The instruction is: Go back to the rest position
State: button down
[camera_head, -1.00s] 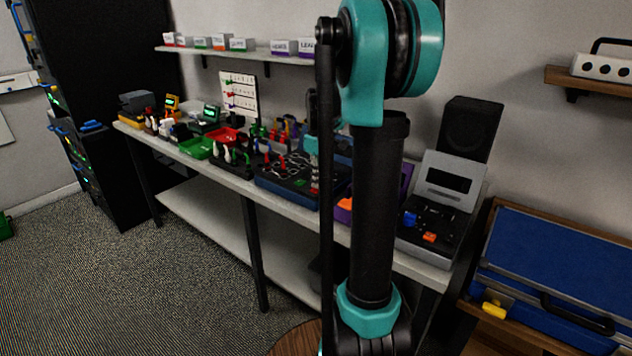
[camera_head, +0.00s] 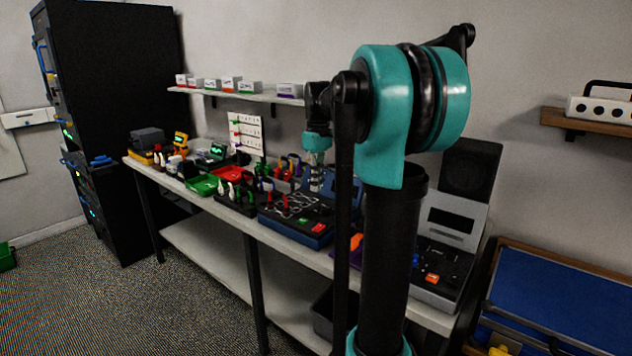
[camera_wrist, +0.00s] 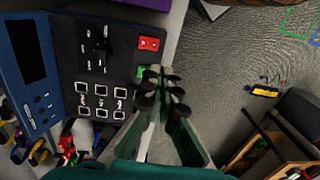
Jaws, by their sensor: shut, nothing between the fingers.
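My gripper (camera_head: 316,180) hangs over the long workbench (camera_head: 208,247), close to the blue-edged panel box (camera_head: 290,230). In the wrist view, my gripper (camera_wrist: 162,78) has its fingertips together with nothing between them, above the bench's front edge. Beside it in that view is the black panel (camera_wrist: 68,75) with red and green buttons. My teal and black arm stands in front of the right part of the bench and hides some of it.
Green (camera_head: 203,184) and red (camera_head: 231,174) trays and several plugs crowd the bench. A shelf (camera_head: 230,95) with labelled boxes hangs above it. A black cabinet (camera_head: 115,120) stands at left, a blue case (camera_head: 560,300) at right. The carpet (camera_head: 130,300) in front is clear.

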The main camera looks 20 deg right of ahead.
jog(key=shift+r, duration=0.35)
jog(key=s+a+f+m+t, duration=0.2)
jog(key=s+f+m, duration=0.1)
jog(key=s+f, duration=0.8)
jog(key=s+a+f+m+t, duration=0.2)
jog(key=s+f+m, duration=0.2)
jog(key=s+f, duration=0.7)
notch_tip(320, 180, down, 4)
jog(key=shift+s+a+t, duration=0.3)
jog(key=shift+s+a, duration=0.05)
jog(key=shift+s, duration=0.05)
